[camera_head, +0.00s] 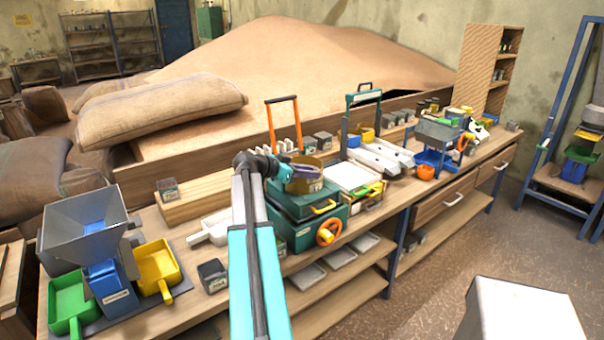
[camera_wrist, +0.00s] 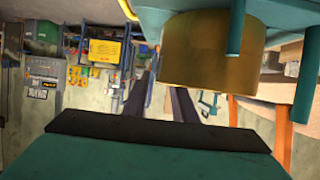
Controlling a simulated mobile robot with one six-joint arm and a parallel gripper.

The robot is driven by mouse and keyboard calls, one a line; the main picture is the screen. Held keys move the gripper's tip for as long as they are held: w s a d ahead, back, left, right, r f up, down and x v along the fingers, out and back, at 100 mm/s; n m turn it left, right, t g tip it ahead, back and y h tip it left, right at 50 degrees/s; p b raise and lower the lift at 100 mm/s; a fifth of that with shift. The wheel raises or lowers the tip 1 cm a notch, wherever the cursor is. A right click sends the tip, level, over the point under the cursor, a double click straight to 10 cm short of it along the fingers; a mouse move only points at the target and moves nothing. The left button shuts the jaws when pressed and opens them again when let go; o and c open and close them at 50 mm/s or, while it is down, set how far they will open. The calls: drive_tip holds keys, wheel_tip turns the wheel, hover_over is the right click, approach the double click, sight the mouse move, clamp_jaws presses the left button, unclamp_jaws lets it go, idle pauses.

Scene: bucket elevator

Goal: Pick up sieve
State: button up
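A round brass-coloured sieve (camera_head: 303,186) sits on top of the green machine (camera_head: 300,208) with an orange handwheel, near the middle of the bench. In the wrist view a large brass cylinder (camera_wrist: 205,55), which looks like the sieve's side wall, is close at the top. My gripper (camera_head: 300,170) is at the upper rim of the sieve in the head view and hides part of it. I cannot tell whether it touches the rim, or whether its fingers are apart or closed.
A grey hopper with a green scoop (camera_head: 72,306) and a yellow scoop (camera_head: 158,268) stands at the left. An orange frame (camera_head: 284,112) rises behind the sieve. A white tray (camera_head: 348,177) is to its right. A sand heap (camera_head: 300,60) lies behind.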

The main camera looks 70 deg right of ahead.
clamp_jaws()
drive_tip(key=shift+r, duration=0.2)
idle(0.6)
drive_tip(key=shift+r+b, duration=0.75)
drive_tip(key=shift+r, duration=0.6)
drive_tip(key=shift+s+a+r, duration=0.1)
drive_tip(key=shift+r, duration=0.15)
drive_tip(key=s+a+r+b, duration=0.1)
drive_tip(key=s+a+b, duration=0.3)
drive_tip(key=s+a, duration=0.7)
drive_tip(key=shift+s+r, duration=0.15)
drive_tip(key=shift+r, duration=0.1)
